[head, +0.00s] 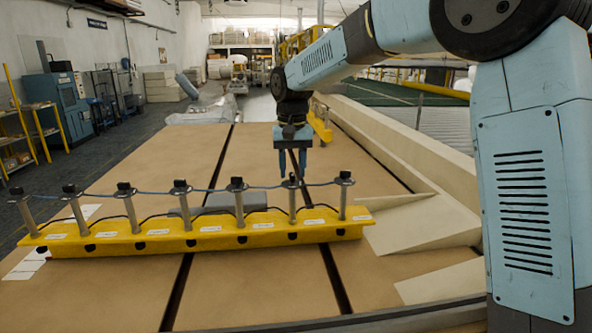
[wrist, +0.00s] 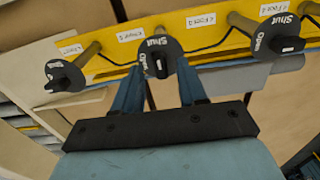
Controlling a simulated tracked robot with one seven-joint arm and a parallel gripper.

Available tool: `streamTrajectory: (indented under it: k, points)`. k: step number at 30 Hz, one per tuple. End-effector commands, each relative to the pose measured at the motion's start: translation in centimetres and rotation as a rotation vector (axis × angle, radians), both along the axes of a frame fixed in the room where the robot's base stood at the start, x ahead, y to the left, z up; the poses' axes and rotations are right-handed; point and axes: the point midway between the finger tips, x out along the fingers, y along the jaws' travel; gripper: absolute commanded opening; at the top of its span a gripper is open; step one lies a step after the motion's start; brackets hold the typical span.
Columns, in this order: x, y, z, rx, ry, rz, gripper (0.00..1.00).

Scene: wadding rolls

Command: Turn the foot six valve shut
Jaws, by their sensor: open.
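A yellow manifold bar (head: 165,243) lies across the table in the head view, with a row of several valves on grey posts. My gripper (head: 292,176) points down at the second valve from the right (head: 291,205). In the wrist view my gripper (wrist: 161,68) is open, its blue fingers on either side of that valve's black dial (wrist: 172,50). The dial carries the words Shut and Open and a black knob with a white mark. I cannot tell whether the fingers touch the knob. The label numbers are too blurred to read surely, so I cannot confirm which valve is foot six.
Neighbouring valves stand close on both sides, at the right end (head: 343,200) and to the left (head: 238,205). A thin blue line runs along the valve tops. A grey block (head: 220,200) lies behind the bar. Pale wedges (head: 425,225) lie at right. The brown tabletop (head: 140,170) behind is mostly clear.

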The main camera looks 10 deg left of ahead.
Motion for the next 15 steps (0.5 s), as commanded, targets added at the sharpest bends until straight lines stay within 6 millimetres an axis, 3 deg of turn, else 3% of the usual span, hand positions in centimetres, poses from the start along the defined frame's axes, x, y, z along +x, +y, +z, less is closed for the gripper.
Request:
streamTrajectory:
  k: [15]
  points:
    - [0.3,0.0,9.4,0.001,-0.003,0.0,0.41]
